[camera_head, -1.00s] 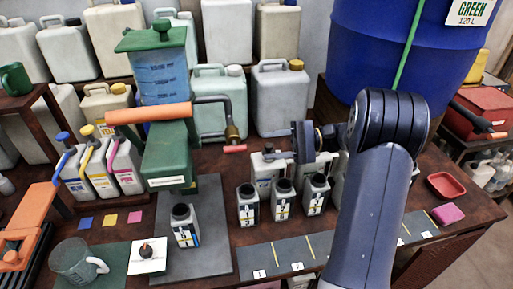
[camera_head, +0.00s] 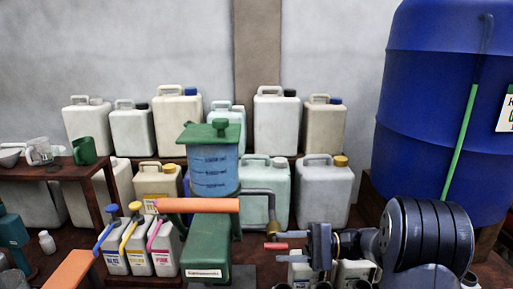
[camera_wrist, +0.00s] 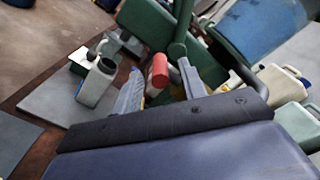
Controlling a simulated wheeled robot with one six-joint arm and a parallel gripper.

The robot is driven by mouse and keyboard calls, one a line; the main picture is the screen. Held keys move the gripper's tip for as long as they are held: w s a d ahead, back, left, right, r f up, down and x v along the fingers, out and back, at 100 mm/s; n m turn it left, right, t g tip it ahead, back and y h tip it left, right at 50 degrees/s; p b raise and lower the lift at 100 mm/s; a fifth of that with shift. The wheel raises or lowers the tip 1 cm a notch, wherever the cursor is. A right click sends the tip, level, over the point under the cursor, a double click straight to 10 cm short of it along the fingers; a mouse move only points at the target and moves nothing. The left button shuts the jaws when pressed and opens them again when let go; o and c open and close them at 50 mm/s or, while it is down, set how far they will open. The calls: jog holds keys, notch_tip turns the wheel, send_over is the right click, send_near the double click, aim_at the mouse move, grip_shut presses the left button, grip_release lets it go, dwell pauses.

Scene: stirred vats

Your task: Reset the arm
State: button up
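My arm (camera_head: 430,240) comes in at the lower right of the head view, its dark ribbed joint in front of the blue drum. My gripper (camera_head: 318,246) points left, just right of the red-tipped crank handle (camera_head: 275,246) of the green dispenser (camera_head: 207,245). I cannot see whether they touch. In the wrist view a broad dark part of my own fills the lower half. The red handle end (camera_wrist: 160,71) shows just beyond it.
A large blue drum (camera_head: 440,110) with a green level tube stands at the right. Several jugs line the back shelf. Three small pump bottles (camera_head: 138,247) stand left of the dispenser. In the wrist view a white bottle (camera_wrist: 97,82) stands on a grey mat (camera_wrist: 62,100).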

aim_at(278, 245)
jog(key=a, duration=0.3)
jog(key=shift+a+r, duration=0.1)
jog(key=shift+r+h+p, duration=0.1)
jog(key=shift+h+p, duration=0.4)
jog(key=shift+p, duration=0.05)
jog(key=shift+f, duration=0.25)
